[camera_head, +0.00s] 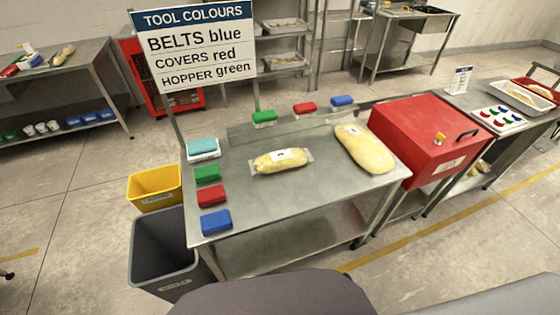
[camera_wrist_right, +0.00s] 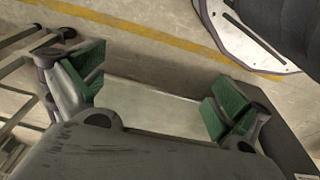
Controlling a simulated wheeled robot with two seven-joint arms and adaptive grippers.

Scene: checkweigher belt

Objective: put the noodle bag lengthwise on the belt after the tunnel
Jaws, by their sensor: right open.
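A clear bag of yellow noodles with a white label (camera_head: 280,160) lies flat on the middle of the steel table (camera_head: 320,190). A larger plump yellow bag (camera_head: 363,148), also labelled, lies at the table's right end, close to the red tunnel cover (camera_head: 415,135). I cannot tell from the look alone which bag is the noodle bag. The belt surface is not clearly visible; the red cover hides what is under it. My right gripper (camera_wrist_right: 157,90) is open and empty in the right wrist view, its green pads wide apart above a pale surface and the floor. My left gripper is not in view.
Green, red and blue blocks and a turquoise sponge tray (camera_head: 203,149) line the table's left edge. More blocks stand along the back. A tool-colour sign (camera_head: 195,45) rises behind. Yellow (camera_head: 154,187) and grey (camera_head: 165,250) bins stand left. Trays (camera_head: 497,119) lie beyond the red cover.

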